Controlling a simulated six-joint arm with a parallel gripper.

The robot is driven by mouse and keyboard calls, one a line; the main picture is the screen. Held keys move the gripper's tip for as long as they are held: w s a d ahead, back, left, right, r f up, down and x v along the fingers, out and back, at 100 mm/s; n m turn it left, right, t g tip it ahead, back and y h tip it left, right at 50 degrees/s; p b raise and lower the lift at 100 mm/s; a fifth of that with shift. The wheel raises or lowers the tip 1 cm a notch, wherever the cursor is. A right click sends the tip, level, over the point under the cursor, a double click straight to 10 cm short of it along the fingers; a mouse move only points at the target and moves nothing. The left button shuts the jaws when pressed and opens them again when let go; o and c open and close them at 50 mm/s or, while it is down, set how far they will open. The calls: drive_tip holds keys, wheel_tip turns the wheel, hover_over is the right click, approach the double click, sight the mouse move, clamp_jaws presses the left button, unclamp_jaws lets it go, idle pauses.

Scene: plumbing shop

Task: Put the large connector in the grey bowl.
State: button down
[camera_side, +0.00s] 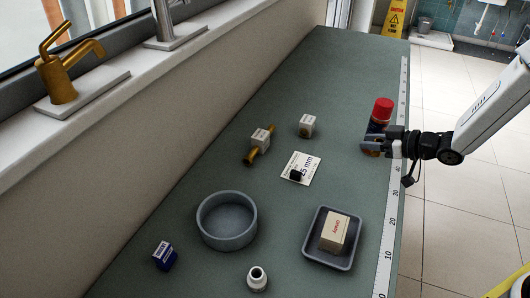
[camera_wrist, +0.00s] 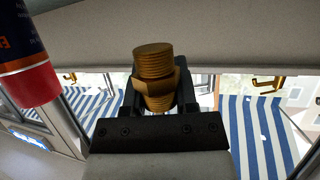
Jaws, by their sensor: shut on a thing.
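The large connector looks to be the brass threaded fitting (camera_wrist: 153,68) with a hex middle in the wrist view. My gripper (camera_wrist: 158,92) is shut around its middle, and the threads stick out above and below the jaws. In the side view my gripper (camera_side: 374,144) is at the right edge of the bench, and only a little brass (camera_side: 371,153) shows at the jaws. The grey bowl (camera_side: 227,243) stands at the lower left, well apart from my gripper, and looks empty.
A red-capped bottle (camera_side: 382,110) stands close behind my gripper; it also shows in the wrist view (camera_wrist: 32,80). A dark tray (camera_side: 312,257) holds a box (camera_side: 334,233). A white fitting (camera_side: 257,280), blue box (camera_side: 164,256), card (camera_side: 303,162) and brass pipe (camera_side: 250,157) lie around.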

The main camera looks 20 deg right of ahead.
drive_tip(key=shift+s+a+f+n+g+y, duration=0.1)
drive_tip(key=shift+s+f+n+g+y, duration=0.35)
drive_tip(key=shift+s+n+y, duration=0.3)
drive_tip(key=s+f+n+g+y, duration=0.2)
drive_tip(key=s+n+g+y, duration=0.1)
drive_tip(key=s, duration=0.4)
drive_tip(key=shift+n+g+y, duration=0.35)
drive_tip(key=shift+n+g, duration=0.4)
drive_tip(key=shift+n, duration=0.3)
drive_tip(key=shift+a, duration=0.1)
hover_over(375, 208)
drive_tip(key=shift+f, duration=2.95)
drive_tip(key=shift+f, duration=0.1)
drive_tip(key=shift+f, duration=1.75)
drive_tip(key=shift+f, duration=0.15)
drive_tip(key=shift+c, duration=1.9)
unclamp_jaws()
